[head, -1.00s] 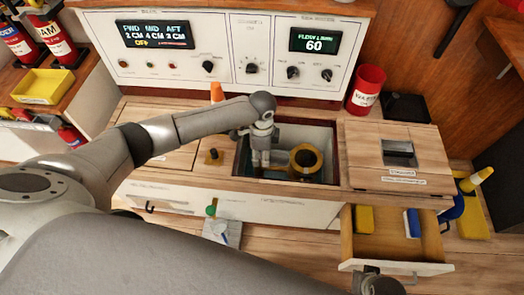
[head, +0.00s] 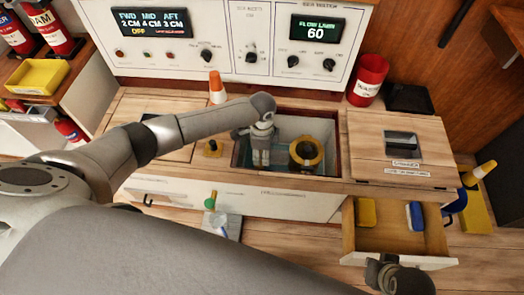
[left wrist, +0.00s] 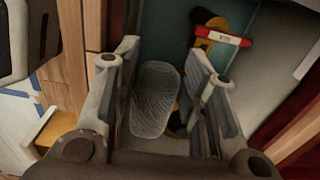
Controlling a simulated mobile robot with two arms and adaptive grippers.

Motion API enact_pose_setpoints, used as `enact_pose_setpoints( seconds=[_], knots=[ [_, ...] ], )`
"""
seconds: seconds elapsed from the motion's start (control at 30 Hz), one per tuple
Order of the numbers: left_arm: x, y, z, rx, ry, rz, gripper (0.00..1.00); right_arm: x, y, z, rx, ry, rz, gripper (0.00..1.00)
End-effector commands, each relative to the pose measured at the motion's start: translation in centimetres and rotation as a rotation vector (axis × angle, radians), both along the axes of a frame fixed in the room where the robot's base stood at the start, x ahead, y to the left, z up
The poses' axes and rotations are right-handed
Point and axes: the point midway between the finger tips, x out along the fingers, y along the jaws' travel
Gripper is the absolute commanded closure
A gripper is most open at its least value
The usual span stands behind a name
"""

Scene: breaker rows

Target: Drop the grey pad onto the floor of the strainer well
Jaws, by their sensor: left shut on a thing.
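The strainer well (head: 241,152) is an open box sunk in the wooden bench top. A dark round strainer with a yellow rim (head: 318,162) stands inside it on the right. My left gripper (head: 261,160) points down into the left part of the well, beside the strainer. In the left wrist view, the grey pad (left wrist: 156,98), oblong and ribbed, is between the two fingers, and the gripper (left wrist: 163,100) is shut on it. The pad does not show in the head view. Only a wrist part of my right arm shows at the bottom right.
A wooden hatch lid (head: 375,150) lies right of the well. An open drawer (head: 385,240) below it holds a yellow block (head: 366,212) and a blue-and-white block (head: 415,215).

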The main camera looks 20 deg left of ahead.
Motion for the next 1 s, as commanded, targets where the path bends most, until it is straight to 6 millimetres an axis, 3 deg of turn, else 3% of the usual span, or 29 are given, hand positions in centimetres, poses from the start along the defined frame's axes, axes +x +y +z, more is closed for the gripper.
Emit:
enact_pose_setpoints(
  seconds=[0.27,0.3,0.5,0.83,1.0],
  knots=[
    [0.0,0.0,0.0,0.000,0.000,0.000,0.84,0.0,0.0,0.1,-0.001,0.000,0.000,1.00],
    [0.0,0.0,0.0,0.000,0.000,0.000,0.60,0.0,0.0,0.1,-0.001,0.000,0.000,1.00],
    [0.0,0.0,0.0,0.000,0.000,0.000,0.36,0.0,0.0,0.1,-0.001,0.000,-0.001,1.00],
    [0.0,0.0,0.2,0.000,0.000,0.000,0.36,0.0,0.0,0.1,0.001,-0.001,0.001,1.00],
    [0.1,0.0,2.1,-0.001,-0.002,0.000,0.36,0.0,0.0,0.1,0.000,-0.001,0.001,1.00]
  ],
)
